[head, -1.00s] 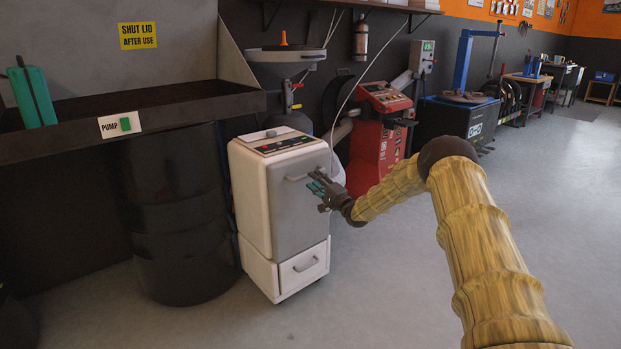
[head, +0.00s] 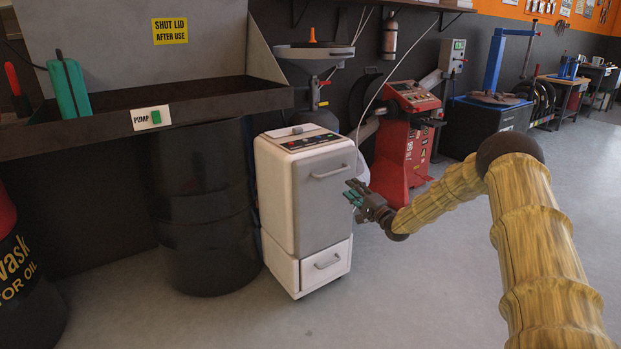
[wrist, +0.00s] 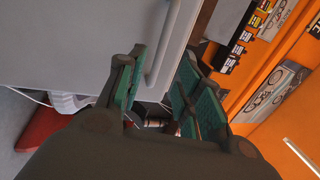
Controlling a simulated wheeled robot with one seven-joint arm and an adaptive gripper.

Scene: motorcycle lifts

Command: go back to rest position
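My gripper (head: 354,194) is at the end of my yellow arm, just right of the white and grey cabinet (head: 318,195) in the head view. In the wrist view my gripper (wrist: 160,100) shows its green finger pads apart with a gap between them. The cabinet's upper handle (wrist: 163,45) shows beyond the fingers and appears to be outside their grip. The upper door and the lower drawer (head: 326,265) look shut.
A black drum (head: 200,215) stands left of the cabinet under a dark wash tray (head: 210,103). A red machine (head: 405,150) stands behind my arm. Another drum (head: 30,290) is at the far left. Grey floor (head: 400,300) is clear in front.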

